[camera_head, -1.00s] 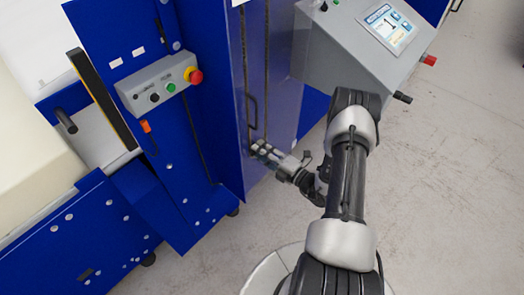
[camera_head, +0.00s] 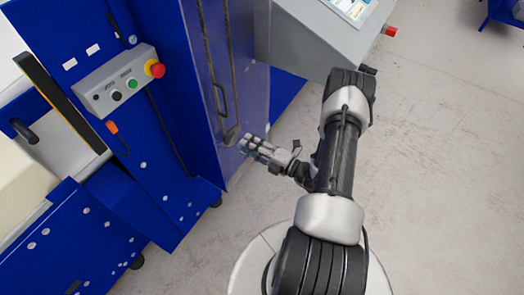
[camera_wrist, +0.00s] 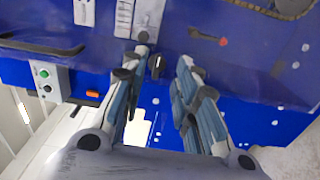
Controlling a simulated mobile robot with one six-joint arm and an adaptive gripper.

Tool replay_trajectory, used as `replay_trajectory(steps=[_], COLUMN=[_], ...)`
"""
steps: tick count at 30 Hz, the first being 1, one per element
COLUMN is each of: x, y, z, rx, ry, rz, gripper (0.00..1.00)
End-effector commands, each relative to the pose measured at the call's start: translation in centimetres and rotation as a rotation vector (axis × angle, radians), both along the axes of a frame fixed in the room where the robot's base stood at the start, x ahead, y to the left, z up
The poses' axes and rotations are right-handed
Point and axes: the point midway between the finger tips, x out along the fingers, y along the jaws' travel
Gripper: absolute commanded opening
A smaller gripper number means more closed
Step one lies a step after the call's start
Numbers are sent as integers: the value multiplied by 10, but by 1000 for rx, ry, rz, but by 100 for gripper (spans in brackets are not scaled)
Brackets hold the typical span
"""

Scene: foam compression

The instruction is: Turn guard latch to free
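The blue machine's guard door (camera_head: 232,70) stands at the centre of the head view, with a dark pull handle (camera_head: 220,98) on it. A small grey piece (camera_head: 231,135), which looks like the guard latch, sits low on the door below that handle. My gripper (camera_head: 254,148) is just right of and below this piece, seemingly apart from it. In the wrist view my gripper (camera_wrist: 156,68) has its two fingers spread with nothing clearly held. A pale plate (camera_wrist: 126,18) lies beyond the left fingertip. I cannot tell the latch's angle or whether a finger touches it.
A grey button box (camera_head: 120,82) with a red emergency knob (camera_head: 155,69) is on the machine's left. A grey console (camera_head: 318,35) stands behind my arm. A pale foam block (camera_head: 20,190) lies far left. The floor (camera_head: 440,180) on the right is clear.

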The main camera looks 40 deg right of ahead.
Motion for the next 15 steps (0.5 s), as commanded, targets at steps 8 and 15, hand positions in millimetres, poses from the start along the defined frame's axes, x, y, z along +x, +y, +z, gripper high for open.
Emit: replay_trajectory(steps=[8, 15], x=[-46, -56], y=[-17, -20], z=[0, 0], rx=[0, 0], ry=[0, 0], rz=[-3, 0], gripper=[28, 28])
